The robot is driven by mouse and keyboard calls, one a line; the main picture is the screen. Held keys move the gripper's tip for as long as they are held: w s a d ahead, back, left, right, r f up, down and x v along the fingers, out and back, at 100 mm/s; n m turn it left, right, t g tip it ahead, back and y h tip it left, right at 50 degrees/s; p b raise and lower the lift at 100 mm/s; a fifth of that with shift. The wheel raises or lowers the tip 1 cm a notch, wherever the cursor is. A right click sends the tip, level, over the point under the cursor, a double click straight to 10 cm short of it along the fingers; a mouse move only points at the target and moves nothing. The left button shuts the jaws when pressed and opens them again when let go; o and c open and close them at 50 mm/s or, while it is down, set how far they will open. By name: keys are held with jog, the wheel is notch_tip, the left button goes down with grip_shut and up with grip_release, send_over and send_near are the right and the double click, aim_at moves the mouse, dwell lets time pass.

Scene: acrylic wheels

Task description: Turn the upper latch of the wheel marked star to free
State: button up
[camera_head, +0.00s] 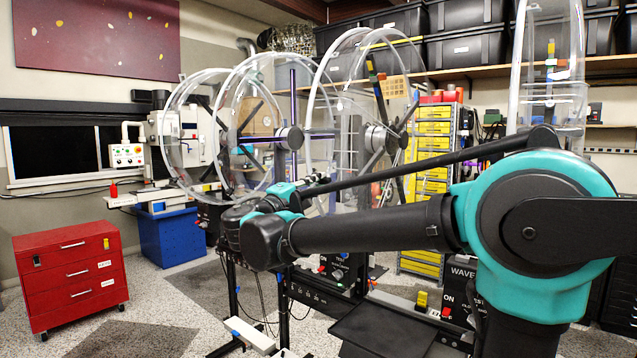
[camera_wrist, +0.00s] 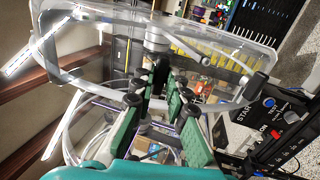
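Several clear acrylic wheels on stands show in the head view: a large left pair (camera_head: 243,77), a middle wheel (camera_head: 339,46) and a part-cut wheel (camera_head: 514,85) at right. The middle wheel carries a bar with coloured parts (camera_head: 376,77). I cannot make out a star mark or tell which part is the upper latch. My gripper (camera_wrist: 162,88) has green-padded fingers, apart with a gap between them. A dark post shows beyond the fingertips, and I cannot tell whether they touch it. A clear curved rim (camera_wrist: 72,120) shows around the fingers. In the head view my arm hides most of the gripper.
A red drawer cabinet (camera_head: 72,268) stands at the left, with a blue box (camera_head: 168,238) behind it. Black control boxes (camera_head: 340,268) sit below the wheels. A yellow drawer rack (camera_head: 432,147) stands behind. Bare floor shows at the lower left.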

grip_shut()
jog(key=n, duration=0.4)
jog(key=shift+n, duration=0.3)
jog(key=n, duration=0.3)
jog(key=shift+n, duration=0.8)
